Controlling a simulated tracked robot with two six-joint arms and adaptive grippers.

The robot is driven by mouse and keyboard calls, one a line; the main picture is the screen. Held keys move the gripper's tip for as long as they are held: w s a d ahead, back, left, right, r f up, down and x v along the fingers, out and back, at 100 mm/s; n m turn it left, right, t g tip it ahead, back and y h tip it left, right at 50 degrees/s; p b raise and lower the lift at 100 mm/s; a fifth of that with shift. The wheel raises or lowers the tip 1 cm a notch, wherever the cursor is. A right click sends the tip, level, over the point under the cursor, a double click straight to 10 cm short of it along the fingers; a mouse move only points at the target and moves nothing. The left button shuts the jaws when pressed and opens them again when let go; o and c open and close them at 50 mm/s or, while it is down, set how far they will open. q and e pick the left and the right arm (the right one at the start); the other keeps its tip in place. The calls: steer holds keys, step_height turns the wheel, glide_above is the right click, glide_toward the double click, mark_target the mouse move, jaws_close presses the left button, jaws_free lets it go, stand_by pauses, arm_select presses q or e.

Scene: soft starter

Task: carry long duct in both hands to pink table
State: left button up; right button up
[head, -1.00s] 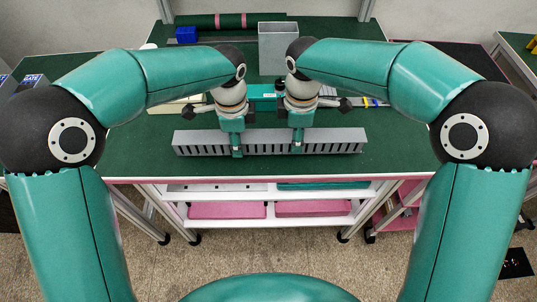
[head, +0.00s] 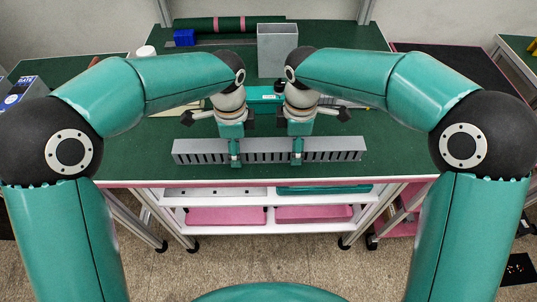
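The long duct (head: 268,151) is a grey slotted channel. It lies crosswise near the front edge of the green-topped table (head: 400,160), or just above it; I cannot tell which. My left gripper (head: 235,158) is on the duct left of its middle, and my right gripper (head: 297,157) is on it right of its middle. Both point down and look closed across the duct's walls, with a finger of each over the slotted front face. The fingers behind the front wall are hidden. Pink shows on the table's front edge and on its shelf bins (head: 314,213).
A grey open box (head: 278,50), a blue block (head: 185,38) and a dark green roll with pink bands (head: 228,24) stand at the back. A teal case (head: 265,93) is partly hidden behind my grippers. A dark-topped table (head: 440,75) stands right. The green top right of the duct is clear.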

arm_select(q)
step_height(320, 180, up, 11)
steer(key=shift+f, duration=0.15)
arm_select(e)
steer(key=shift+r, duration=0.25)
step_height(320, 180, up, 11)
steer(key=shift+r, duration=0.2)
stand_by(0.8)
